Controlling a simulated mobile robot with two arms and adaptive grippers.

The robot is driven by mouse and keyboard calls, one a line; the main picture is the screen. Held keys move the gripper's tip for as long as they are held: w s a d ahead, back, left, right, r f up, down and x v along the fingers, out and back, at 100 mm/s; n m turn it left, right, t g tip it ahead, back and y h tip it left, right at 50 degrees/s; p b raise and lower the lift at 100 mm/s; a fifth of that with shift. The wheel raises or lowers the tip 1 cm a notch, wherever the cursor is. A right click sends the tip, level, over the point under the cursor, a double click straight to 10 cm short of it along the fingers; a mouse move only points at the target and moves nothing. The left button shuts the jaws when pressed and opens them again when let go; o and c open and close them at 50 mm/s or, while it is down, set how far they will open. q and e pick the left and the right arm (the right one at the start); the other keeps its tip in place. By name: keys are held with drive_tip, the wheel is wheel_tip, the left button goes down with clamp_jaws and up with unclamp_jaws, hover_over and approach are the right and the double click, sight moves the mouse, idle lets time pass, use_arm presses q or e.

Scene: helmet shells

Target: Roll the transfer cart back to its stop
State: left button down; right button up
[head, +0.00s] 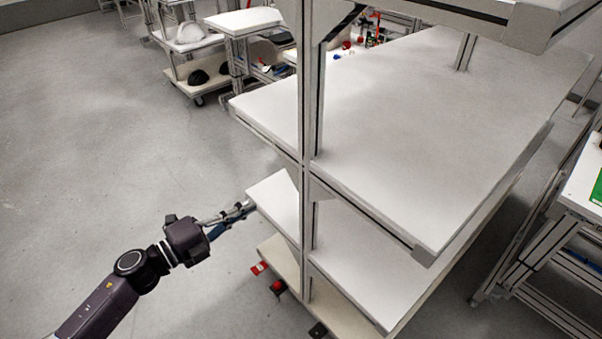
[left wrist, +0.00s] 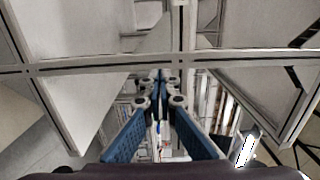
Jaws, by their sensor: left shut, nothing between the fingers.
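A large wheeled cart (head: 440,130) with white shelves and grey metal posts fills the middle and right of the head view. Its shelves are bare where they show. Red-marked casters show under its near end. Its frame and shelf undersides seem to fill the left wrist view (left wrist: 90,66). My left gripper (head: 243,209) is shut and empty, its tips close to the cart's lower shelf at the near left. In the left wrist view its blue fingers (left wrist: 160,84) point toward a post; I cannot tell whether they touch. I cannot make out the stop. My right gripper is out of view.
A smaller wheeled cart (head: 182,83) holds white and black helmet shells at the back left. A workbench (head: 245,22) stands beside it. Another metal-framed table (head: 575,190) is at the right, across a narrow gap. The floor at left is clear.

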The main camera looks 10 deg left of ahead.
use_arm(q)
drive_tip(key=p, duration=0.3)
approach(298, 176)
drive_tip(key=x, duration=0.7)
drive_tip(key=shift+d+r, duration=0.1)
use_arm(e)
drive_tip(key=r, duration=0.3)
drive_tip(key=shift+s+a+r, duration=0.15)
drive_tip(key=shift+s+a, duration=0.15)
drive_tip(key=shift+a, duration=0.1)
